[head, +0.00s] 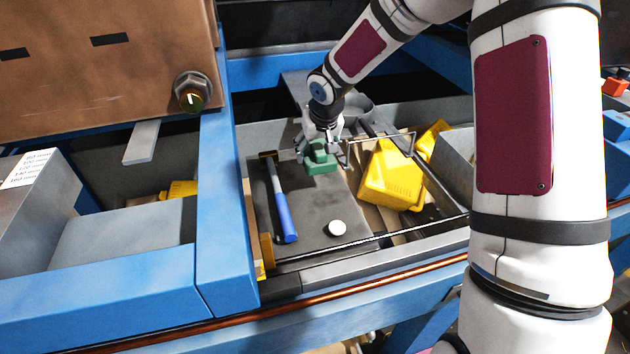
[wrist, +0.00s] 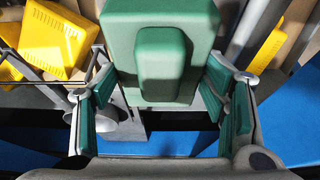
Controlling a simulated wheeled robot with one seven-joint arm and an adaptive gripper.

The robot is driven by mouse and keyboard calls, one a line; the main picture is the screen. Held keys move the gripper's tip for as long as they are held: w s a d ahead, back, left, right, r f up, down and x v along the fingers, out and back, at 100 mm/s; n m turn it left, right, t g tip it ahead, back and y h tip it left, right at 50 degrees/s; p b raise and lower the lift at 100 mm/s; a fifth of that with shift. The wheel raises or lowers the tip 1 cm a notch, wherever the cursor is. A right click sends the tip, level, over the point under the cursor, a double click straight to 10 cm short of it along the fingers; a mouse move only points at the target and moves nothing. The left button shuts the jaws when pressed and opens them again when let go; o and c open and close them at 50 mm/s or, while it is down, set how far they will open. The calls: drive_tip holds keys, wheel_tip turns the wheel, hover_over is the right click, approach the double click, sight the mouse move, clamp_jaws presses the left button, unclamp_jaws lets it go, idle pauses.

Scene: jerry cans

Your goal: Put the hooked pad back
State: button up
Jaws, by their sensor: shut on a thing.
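The green pad (head: 320,162) is a block with a smaller raised block on its face; I take it for the hooked pad, though no hook is visible. It also fills the top middle of the wrist view (wrist: 160,60). My gripper (head: 321,148) is shut on the raised part, with one green-lined finger on each side. The pad is over the far part of a dark grey panel (head: 315,205). In the head view I cannot tell whether its underside touches that panel. The place where it belongs cannot be made out.
A blue-handled hammer (head: 278,200) lies left of the pad on the panel, and a white round disc (head: 337,228) lies nearer. Yellow jerry cans (head: 390,175) are at the right. A blue frame beam (head: 228,200) stands at the left. A thin rod crosses the near side.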

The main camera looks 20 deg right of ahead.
sight(321, 155)
wheel_tip(321, 155, down, 8)
drive_tip(key=shift+f+p, duration=0.15)
drive_tip(key=shift+p, duration=0.4)
drive_tip(key=shift+f, duration=0.1)
drive_tip(key=o, duration=1.1)
drive_tip(key=shift+f, duration=0.1)
drive_tip(key=shift+c, duration=0.2)
drive_tip(key=shift+s+r, duration=0.1)
drive_tip(key=shift+r, duration=0.25)
drive_tip(key=v, duration=1.3)
drive_tip(key=shift+s+a, duration=0.1)
drive_tip(key=shift+a, duration=0.05)
drive_tip(key=s+d+r+h, duration=0.2)
drive_tip(key=s+r, duration=1.6)
drive_tip(key=s, duration=0.4)
drive_tip(key=s+a+t+y, duration=0.1)
drive_tip(key=s+y, duration=0.1)
drive_tip(key=s, duration=0.7)
drive_tip(key=shift+s+a+r, duration=0.35)
drive_tip(key=shift+r, duration=0.05)
